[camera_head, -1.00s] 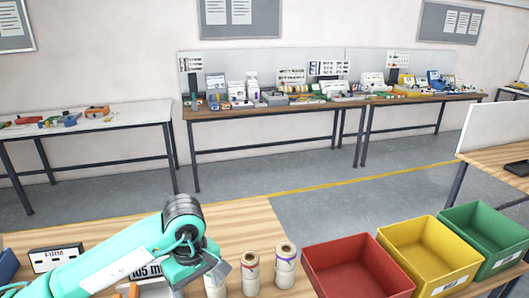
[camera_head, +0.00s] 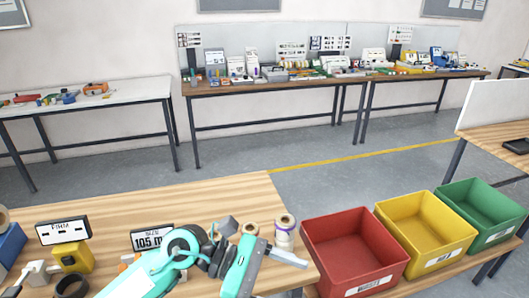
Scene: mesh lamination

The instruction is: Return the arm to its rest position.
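My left arm, teal with dark joints, reaches in from the bottom left over the near wooden table (camera_head: 180,203). My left gripper (camera_head: 285,257) is at the table's right side, in front of the tape-like rolls (camera_head: 284,232). A grey plate-like part points right from its teal body. I cannot make out two separate fingers, so its opening is unclear. No held object can be made out. The arm partly hides the rolls and the table's front. My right gripper is out of view.
Red (camera_head: 350,250), yellow (camera_head: 425,232) and green (camera_head: 482,215) bins stand right of the table. Displays reading 105 mm (camera_head: 150,238) and another label (camera_head: 62,230), a yellow device (camera_head: 72,258) and a dark ring (camera_head: 72,287) lie left. The table's back strip is clear.

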